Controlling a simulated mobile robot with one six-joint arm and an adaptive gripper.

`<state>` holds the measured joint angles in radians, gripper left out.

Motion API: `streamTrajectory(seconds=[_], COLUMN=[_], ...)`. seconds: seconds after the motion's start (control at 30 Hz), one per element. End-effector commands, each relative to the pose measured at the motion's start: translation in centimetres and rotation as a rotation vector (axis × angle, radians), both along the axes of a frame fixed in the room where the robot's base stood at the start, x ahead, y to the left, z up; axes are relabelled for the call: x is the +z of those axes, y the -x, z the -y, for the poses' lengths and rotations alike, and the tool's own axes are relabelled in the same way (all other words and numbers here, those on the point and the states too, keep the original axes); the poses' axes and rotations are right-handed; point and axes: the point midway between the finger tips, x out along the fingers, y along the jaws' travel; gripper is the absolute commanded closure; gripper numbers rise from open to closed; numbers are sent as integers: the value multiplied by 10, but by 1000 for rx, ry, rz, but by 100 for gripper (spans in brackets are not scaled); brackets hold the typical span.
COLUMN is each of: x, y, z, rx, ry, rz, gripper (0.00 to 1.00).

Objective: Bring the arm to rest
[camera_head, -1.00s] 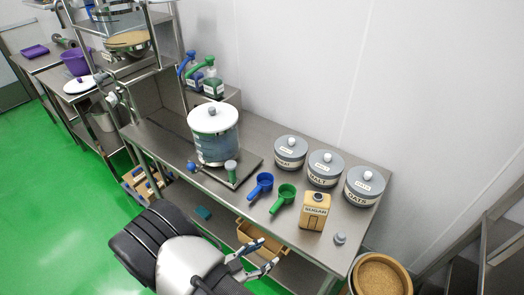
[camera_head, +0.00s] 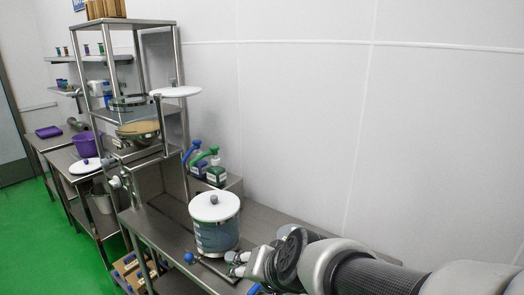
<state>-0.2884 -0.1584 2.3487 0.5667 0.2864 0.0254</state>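My arm reaches in from the right in the head view, in front of the steel worktable (camera_head: 272,222). My gripper (camera_head: 237,264) points left at the arm's end, just in front of the lower right of the clear drink dispenser (camera_head: 216,238) in the picture. The gripper is small and partly hidden, so I cannot tell whether its fingers are open or shut. I see nothing held. My arm hides the right part of the worktable.
Blue-topped (camera_head: 197,169) and green-topped (camera_head: 216,175) pump bottles stand behind the dispenser. A steel rack (camera_head: 180,95) rises at the left, holding a round white plate (camera_head: 175,92) and a bowl (camera_head: 138,135). A purple tub (camera_head: 88,146) is further left. The upper right is bare wall.

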Motion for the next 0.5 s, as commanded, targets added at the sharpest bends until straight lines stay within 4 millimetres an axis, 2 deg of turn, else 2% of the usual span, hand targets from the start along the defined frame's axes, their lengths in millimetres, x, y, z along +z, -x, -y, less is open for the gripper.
streamTrajectory(seconds=[0.03,0.1,0.3,0.4,0.5], x=[10,15,12,8,5], y=[21,53,138,167,184], z=[19,45,116,140,154], rx=[30,76,130,128,124], ry=[37,109,324,400,444], rz=[3,-17,-102,-143,-172], gripper=[50,50,50,50,50])
